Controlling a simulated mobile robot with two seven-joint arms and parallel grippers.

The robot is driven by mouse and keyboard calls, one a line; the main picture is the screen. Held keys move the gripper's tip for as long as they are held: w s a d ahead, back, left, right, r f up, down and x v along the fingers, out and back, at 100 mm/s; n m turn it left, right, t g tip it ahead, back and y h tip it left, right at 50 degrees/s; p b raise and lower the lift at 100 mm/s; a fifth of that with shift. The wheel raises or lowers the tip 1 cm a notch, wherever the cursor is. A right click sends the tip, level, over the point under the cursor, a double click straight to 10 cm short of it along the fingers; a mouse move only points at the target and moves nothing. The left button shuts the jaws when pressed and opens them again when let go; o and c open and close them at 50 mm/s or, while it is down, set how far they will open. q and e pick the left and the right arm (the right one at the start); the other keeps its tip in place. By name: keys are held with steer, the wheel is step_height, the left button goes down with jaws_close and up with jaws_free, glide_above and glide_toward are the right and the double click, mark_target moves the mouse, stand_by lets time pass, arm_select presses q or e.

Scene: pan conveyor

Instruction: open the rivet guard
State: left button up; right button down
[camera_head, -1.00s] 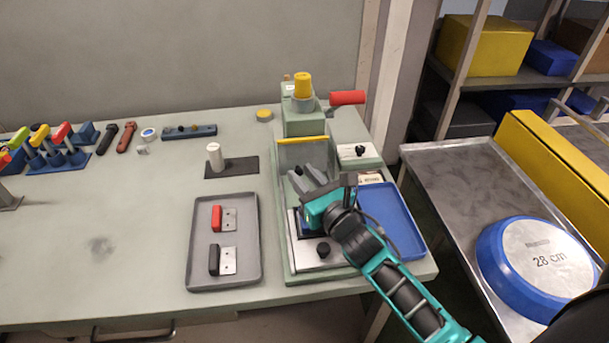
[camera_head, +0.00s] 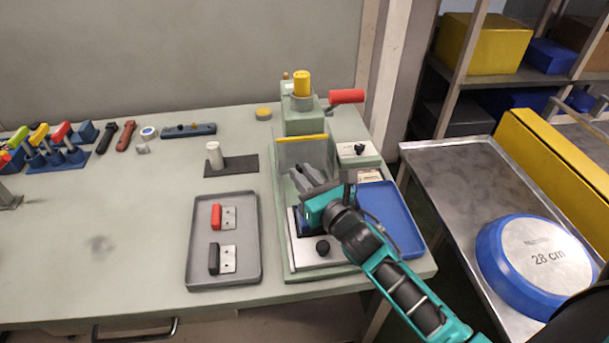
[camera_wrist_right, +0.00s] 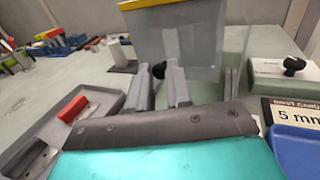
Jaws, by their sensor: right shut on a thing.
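The rivet guard (camera_head: 292,153) is a clear upright panel with a yellow top edge, in front of the green rivet press (camera_head: 303,122). In the right wrist view the guard (camera_wrist_right: 196,45) fills the upper middle. Its small black knob (camera_wrist_right: 159,70) shows at the tips of my right gripper (camera_wrist_right: 168,72). In the head view my right gripper (camera_head: 302,173) reaches the guard's front from the lower right, its fingers close together. It is shut on the knob, which the fingers mostly hide. My left gripper is not in view.
A grey tray (camera_head: 190,270) with red and black handles lies left of the press; a blue tray (camera_head: 405,225) lies right. A red press lever (camera_head: 347,96) sticks out to the right. A metal side table (camera_head: 450,180) holds a blue pan (camera_head: 540,265).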

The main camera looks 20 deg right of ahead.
steer(key=shift+s+a+r+m+g+p, duration=0.25)
steer(key=shift+s+r+g+p, duration=0.35)
steer(key=shift+g, duration=0.7)
steer(key=shift+s+a+r+m+g, duration=0.1)
steer(key=shift+s+r+m+g, duration=0.45)
steer(key=shift+g, duration=0.4)
steer(key=shift+s+a+r+m+g, duration=0.1)
steer(key=shift+s+r+m+g, duration=0.2)
steer(key=shift+r+g, duration=0.5)
steer(key=shift+s+f+g, duration=0.1)
steer(key=shift+f+g, duration=0.05)
steer(key=shift+g, duration=0.1)
steer(key=c, duration=1.3)
jaws_free()
steer(key=shift+c, duration=0.2)
steer(key=v, duration=0.7)
steer(key=shift+s, duration=0.15)
steer(key=shift+d, duration=0.15)
